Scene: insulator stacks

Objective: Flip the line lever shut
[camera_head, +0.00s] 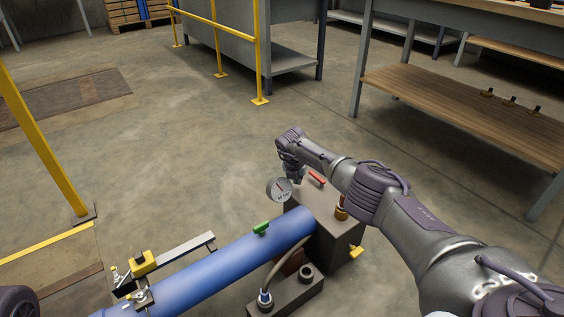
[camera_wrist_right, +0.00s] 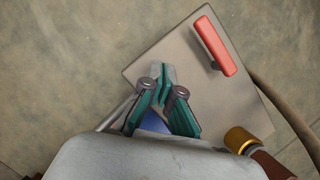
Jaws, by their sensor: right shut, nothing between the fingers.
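A red lever (camera_head: 316,178) sits on top of the brown-grey block (camera_head: 330,213) at the end of the blue pipe. It also shows in the right wrist view (camera_wrist_right: 215,45), to the upper right of the fingers and apart from them. A green lever (camera_head: 261,228) sits on the blue pipe (camera_head: 215,265). A yellow handle (camera_head: 356,252) sticks out low on the block's right side. Which is the line lever, I cannot tell. My right gripper (camera_wrist_right: 163,76) is shut and empty over the block's edge, pointing down. My left gripper is not in view.
A pressure gauge (camera_head: 279,189) stands close beside my right gripper. A brass fitting (camera_head: 341,213) is on the block's right. A yellow clamp (camera_head: 143,262) is near the pipe's left end. A wooden-shelved bench (camera_head: 470,110) stands at right. Open floor lies beyond the block.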

